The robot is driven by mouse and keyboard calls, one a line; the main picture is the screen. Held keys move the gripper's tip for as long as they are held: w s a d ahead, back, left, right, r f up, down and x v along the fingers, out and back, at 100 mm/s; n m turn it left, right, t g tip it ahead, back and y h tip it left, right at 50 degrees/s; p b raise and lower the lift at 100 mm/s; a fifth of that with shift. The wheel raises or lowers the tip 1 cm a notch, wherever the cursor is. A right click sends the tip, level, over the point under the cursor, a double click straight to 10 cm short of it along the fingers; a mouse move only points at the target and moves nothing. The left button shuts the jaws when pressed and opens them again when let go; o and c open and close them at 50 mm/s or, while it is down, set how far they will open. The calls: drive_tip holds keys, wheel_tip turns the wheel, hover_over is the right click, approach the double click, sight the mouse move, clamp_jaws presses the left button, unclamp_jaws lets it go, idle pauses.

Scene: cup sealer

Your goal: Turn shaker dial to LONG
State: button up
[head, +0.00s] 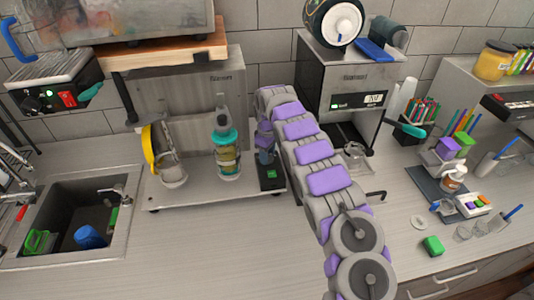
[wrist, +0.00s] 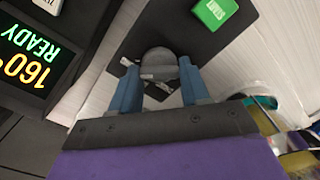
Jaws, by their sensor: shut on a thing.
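The shaker (head: 190,110) is a grey metal machine at the back left of the counter, with a black control panel (head: 272,178) at its front right corner. In the wrist view, a round grey dial (wrist: 158,56) sits on that panel. My gripper (wrist: 157,72) has its two blue fingers on either side of the dial and is shut on it. In the head view my gripper (head: 265,150) is low beside the panel, and my arm hides part of it. Small pale marks show around the dial, but I cannot read them or tell the dial's setting.
A green button (wrist: 215,12) is on the panel near the dial. A lit display (wrist: 32,60) reads 160° READY, upside down. The sealer (head: 345,95) is behind my arm.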

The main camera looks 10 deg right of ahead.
drive_tip(key=shift+m+p, duration=0.5)
drive_tip(key=shift+m, duration=1.5)
drive_tip(key=o, duration=1)
drive_tip(key=shift+o, duration=0.2)
drive_tip(key=shift+w, duration=0.1)
wheel_tip(320, 180, up, 17)
drive_tip(key=p, duration=0.4)
drive_tip(key=shift+r, duration=0.15)
drive_tip(key=shift+r, duration=0.1)
